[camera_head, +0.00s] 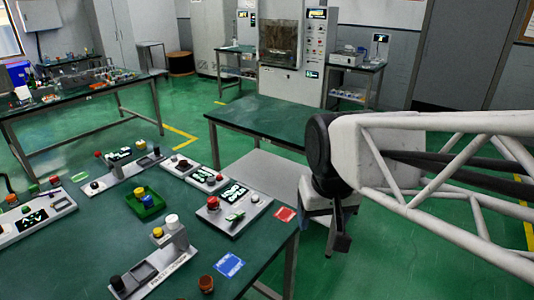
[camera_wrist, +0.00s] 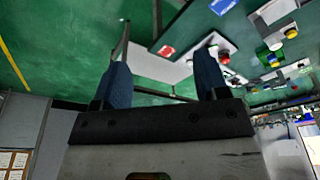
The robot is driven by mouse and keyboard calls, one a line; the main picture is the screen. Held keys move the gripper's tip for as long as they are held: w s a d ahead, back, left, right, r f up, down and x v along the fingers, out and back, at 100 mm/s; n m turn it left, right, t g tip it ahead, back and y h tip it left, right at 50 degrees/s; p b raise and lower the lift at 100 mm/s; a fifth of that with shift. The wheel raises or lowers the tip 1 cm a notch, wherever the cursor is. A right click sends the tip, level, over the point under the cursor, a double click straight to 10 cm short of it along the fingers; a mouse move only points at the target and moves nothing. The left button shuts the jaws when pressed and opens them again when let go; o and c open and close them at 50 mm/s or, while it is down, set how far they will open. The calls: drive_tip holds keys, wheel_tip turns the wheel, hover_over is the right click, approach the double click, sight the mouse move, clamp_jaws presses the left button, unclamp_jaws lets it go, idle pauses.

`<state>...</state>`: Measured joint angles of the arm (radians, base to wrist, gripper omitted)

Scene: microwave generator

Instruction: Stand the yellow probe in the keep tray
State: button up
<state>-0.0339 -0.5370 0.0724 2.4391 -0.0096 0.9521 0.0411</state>
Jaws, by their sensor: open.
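A small green tray (camera_head: 153,211) stands on the near bench in the head view. A small yellow-topped piece (camera_head: 139,191) and a blue piece (camera_head: 146,197) stand in or at it. I cannot tell whether the yellow piece is the probe or whether this tray is the keep tray. Another yellow round-topped piece (camera_head: 158,232) is on the grey device in front. My gripper (camera_head: 338,246) hangs beyond the bench's right edge, well away from these pieces. Its blue fingers (camera_wrist: 162,78) are apart in the wrist view, with nothing between them.
A red card (camera_head: 284,214) and a blue card (camera_head: 229,264) lie on the near bench (camera_head: 262,245). Several grey panels with buttons and knobs crowd it, including one with a red button (camera_head: 213,202). An orange-brown knob (camera_head: 206,283) stands near the front. An empty green-topped table (camera_head: 262,120) is behind.

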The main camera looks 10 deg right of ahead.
drive_tip(key=s+d+f, duration=0.1)
drive_tip(key=s+f, duration=0.1)
drive_tip(key=s, duration=0.3)
drive_tip(key=shift+s+d+f, duration=0.2)
drive_tip(key=shift+s+f, duration=0.05)
drive_tip(key=shift+f, duration=0.05)
idle(1.0)
